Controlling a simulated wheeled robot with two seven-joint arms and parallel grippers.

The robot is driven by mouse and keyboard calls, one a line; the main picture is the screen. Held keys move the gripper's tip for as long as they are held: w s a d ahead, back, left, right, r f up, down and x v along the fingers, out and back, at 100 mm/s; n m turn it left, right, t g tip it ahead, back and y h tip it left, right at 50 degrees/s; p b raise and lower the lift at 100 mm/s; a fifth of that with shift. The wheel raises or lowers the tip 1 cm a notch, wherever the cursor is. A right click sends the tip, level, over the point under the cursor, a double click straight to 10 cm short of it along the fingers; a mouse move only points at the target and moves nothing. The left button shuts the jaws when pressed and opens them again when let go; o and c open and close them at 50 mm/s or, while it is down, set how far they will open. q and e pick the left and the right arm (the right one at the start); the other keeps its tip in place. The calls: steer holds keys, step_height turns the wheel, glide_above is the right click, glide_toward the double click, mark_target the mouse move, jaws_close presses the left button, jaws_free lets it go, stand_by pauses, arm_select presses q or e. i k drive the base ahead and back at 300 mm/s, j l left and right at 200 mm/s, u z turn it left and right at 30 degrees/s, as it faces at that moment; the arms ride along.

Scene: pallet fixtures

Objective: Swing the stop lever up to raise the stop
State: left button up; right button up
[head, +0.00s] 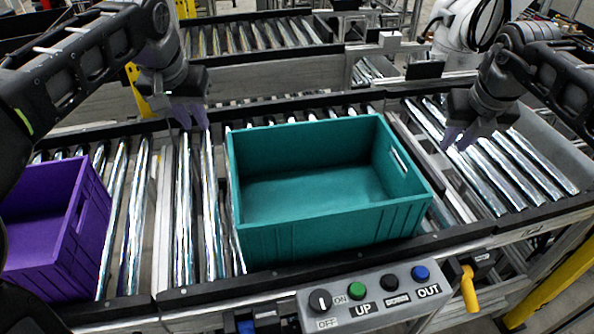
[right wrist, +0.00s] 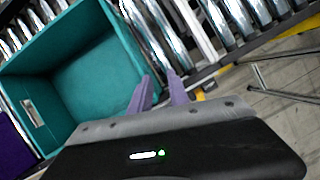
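The stop lever (head: 469,288) is a yellow handle on a dark mount at the conveyor's front rail, right of the button panel. It hangs downward. A small yellow patch (right wrist: 200,95) beyond my fingertips in the right wrist view may be part of it. My right gripper (head: 459,138) is open and empty above the rollers, well behind and above the lever; its fingers (right wrist: 160,90) show apart in the right wrist view. My left gripper (head: 190,116) is open and empty above the rollers left of the teal crate. I cannot clearly make out the stop itself.
A teal empty crate (head: 335,225) stands on the rollers in the middle. A purple crate (head: 60,235) stands at the left. The button panel (head: 372,295) with a knob and coloured buttons is on the front rail. The rollers (head: 505,170) at the right are clear.

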mark_target(470, 297)
steer(key=k, duration=1.5)
